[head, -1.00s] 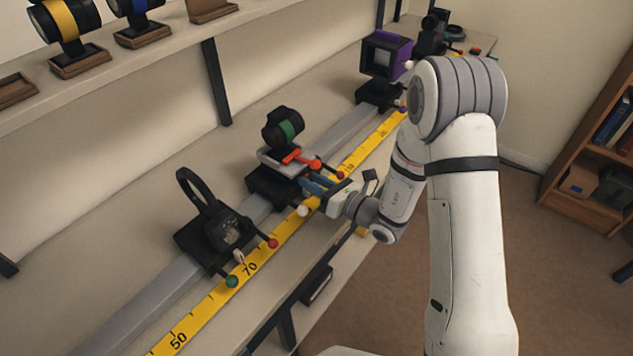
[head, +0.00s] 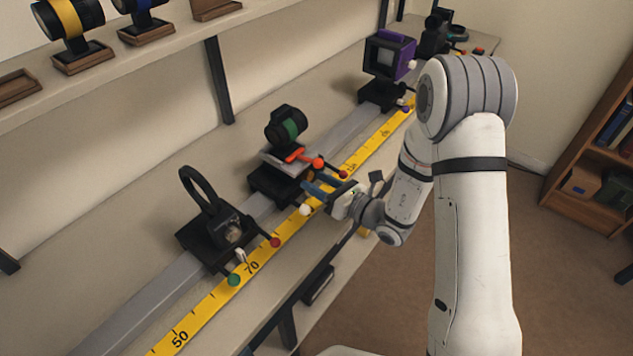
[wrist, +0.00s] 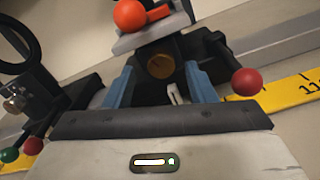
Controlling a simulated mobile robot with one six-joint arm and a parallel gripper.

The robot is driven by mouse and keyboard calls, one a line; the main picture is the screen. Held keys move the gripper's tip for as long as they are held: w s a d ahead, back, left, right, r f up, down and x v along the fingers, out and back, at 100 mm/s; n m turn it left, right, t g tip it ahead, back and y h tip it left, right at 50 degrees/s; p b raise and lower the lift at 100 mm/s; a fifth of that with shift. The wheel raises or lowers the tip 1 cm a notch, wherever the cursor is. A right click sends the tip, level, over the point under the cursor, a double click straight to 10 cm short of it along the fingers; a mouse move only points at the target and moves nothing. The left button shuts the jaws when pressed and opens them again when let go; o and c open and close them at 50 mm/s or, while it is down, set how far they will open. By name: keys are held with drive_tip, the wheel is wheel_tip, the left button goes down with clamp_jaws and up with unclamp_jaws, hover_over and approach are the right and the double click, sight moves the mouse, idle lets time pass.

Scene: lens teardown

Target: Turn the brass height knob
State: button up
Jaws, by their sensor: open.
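The brass height knob (wrist: 160,66) is a round, dull golden disc on the front of a black carriage in the wrist view. It sits between and just beyond the two blue fingers of my gripper (wrist: 160,88). The fingers are apart, one on each side; I cannot tell whether either touches it. The knob is hidden there.
An orange ball-ended lever (wrist: 130,14) is above the knob and a red ball (wrist: 246,82) is to its right. A ring-holder carriage (head: 215,238) stands left on the rail, a purple-framed unit (head: 390,54) farther back. A yellow scale (head: 215,301) runs along the front.

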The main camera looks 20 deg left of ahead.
drive_tip(key=v, duration=0.6)
drive_tip(key=shift+s+d+b, duration=0.15)
drive_tip(key=shift+d+b, duration=0.1)
drive_tip(key=shift+b, duration=0.1)
drive_tip(key=shift+r, duration=0.1)
drive_tip(key=s+d+r+n+g+h+p, duration=0.1)
drive_tip(key=s+d+r+n+g+h, duration=0.1)
drive_tip(key=s+r+n+g, duration=0.45)
drive_tip(key=s+d+r+n+g+h, duration=0.1)
drive_tip(key=s+r+n+g+h, duration=0.2)
drive_tip(key=s+n, duration=0.5)
drive_tip(key=s+d+r+n+t+h+p, duration=0.1)
drive_tip(key=d+n+h, duration=0.4)
drive_tip(key=d, duration=0.5)
drive_tip(key=s+d+r+n+t+h, duration=0.1)
drive_tip(key=d+r+n+t+h, duration=0.3)
drive_tip(key=d, duration=0.6)
drive_tip(key=r+n+h, duration=0.1)
drive_tip(key=n+h, duration=0.1)
drive_tip(key=shift+d+r+h+p, duration=0.25)
drive_tip(key=shift+d+h+p, duration=0.05)
drive_tip(key=shift+d+p, duration=0.1)
